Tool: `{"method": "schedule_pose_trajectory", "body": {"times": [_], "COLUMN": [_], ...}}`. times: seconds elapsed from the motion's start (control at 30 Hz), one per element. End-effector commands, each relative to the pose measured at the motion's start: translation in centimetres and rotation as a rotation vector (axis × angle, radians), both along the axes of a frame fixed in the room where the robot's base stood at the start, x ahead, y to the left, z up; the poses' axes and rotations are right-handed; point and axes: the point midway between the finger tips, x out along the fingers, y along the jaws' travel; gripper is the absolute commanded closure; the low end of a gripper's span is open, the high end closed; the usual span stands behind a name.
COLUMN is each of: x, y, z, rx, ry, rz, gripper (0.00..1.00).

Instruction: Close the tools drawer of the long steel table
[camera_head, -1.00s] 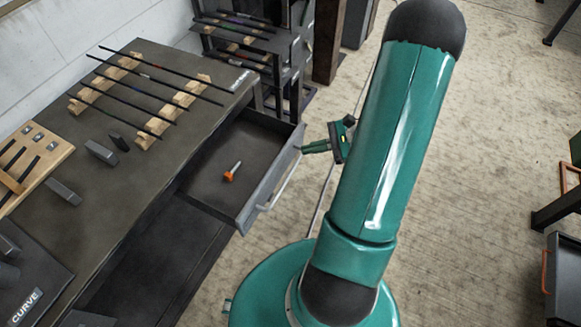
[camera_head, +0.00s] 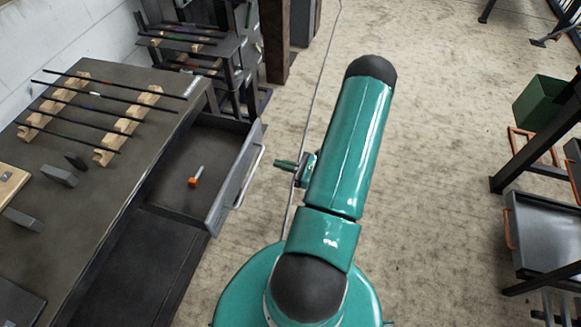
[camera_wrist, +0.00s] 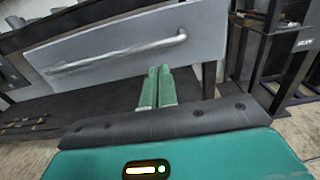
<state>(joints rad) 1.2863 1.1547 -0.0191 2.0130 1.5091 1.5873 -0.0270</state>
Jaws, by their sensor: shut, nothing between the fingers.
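The long steel table (camera_head: 95,185) stands at the left in the head view. Its tools drawer (camera_head: 212,208) is pulled out on the right side, with an orange-handled tool (camera_head: 194,180) lying inside. The drawer has a pale bar handle (camera_head: 250,178). My gripper (camera_head: 278,164) is shut and empty, a short way right of the drawer front and apart from it. In the wrist view, my green fingers (camera_wrist: 157,75) are together and point at the grey drawer front (camera_wrist: 125,50). The handle (camera_wrist: 118,52) crosses that front, its right end just above the fingertips.
Rods on wooden racks (camera_head: 120,125) lie on the table top. A dark shelf unit (camera_head: 190,45) and brown post (camera_head: 274,40) stand beyond the drawer. Another open drawer (camera_head: 540,232) and a green bin (camera_head: 545,105) are at the right. The floor between is clear.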

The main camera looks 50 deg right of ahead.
Motion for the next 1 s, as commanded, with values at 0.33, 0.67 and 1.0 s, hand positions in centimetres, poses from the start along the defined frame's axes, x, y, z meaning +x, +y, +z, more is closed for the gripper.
{"method": "schedule_pose_trajectory", "body": {"times": [0.33,0.67,1.0], "x": [6.1,7.7,7.9], "y": [2.5,3.1,3.2], "z": [0.0,0.0,0.0], "rx": [0.0,0.0,0.0], "ry": [0.001,0.001,0.001], "rz": [0.006,0.004,0.005], "gripper": [1.0,1.0,1.0]}}
